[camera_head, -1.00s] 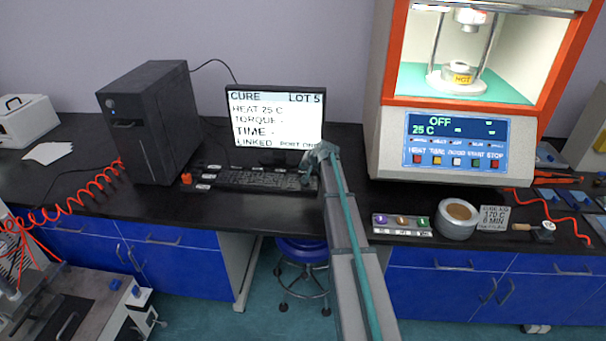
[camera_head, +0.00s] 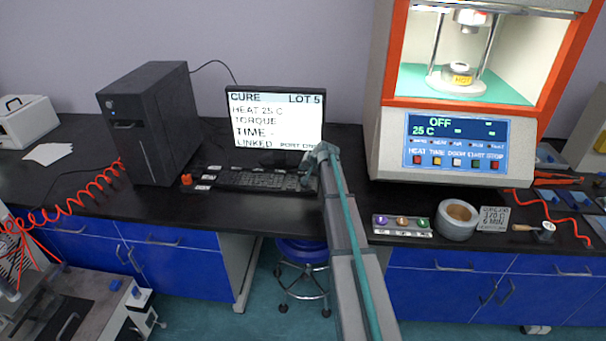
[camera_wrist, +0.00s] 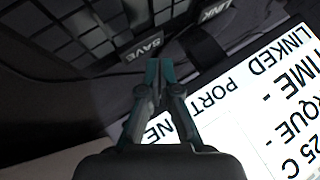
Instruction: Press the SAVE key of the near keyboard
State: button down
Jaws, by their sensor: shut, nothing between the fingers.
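The black keyboard (camera_head: 262,180) lies on the dark bench in front of the monitor. In the wrist view its keys (camera_wrist: 85,25) fill the top left. The grey SAVE key (camera_wrist: 143,49) shows there with its label. My gripper (camera_wrist: 158,63) is shut and empty, its teal fingertips just beside the SAVE key's lower right edge in the picture. I cannot tell whether they touch it. In the head view my gripper (camera_head: 308,182) is at the right end of the keyboard, and my arm hides part of that end.
The monitor (camera_head: 275,112) stands right behind the keyboard, its screen reading CURE, LOT 5 and HEAT 25 C. A LINK key (camera_wrist: 216,14) is near SAVE. A dark computer tower (camera_head: 150,120) stands left. The orange-framed rheometer (camera_head: 380,130) stands right. Bare bench lies before the keyboard.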

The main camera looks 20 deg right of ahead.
aim_at(304, 173)
jog(key=shift+f+b, duration=0.45)
jog(key=shift+f+b, duration=0.3)
jog(key=shift+f, duration=0.1)
dwell(0.8)
jog(key=shift+r, duration=0.1)
dwell(0.3)
jog(key=shift+r, duration=0.7)
jog(key=shift+r, duration=0.1)
jog(key=shift+r+p, duration=1.05)
jog(key=shift+r, duration=1.4)
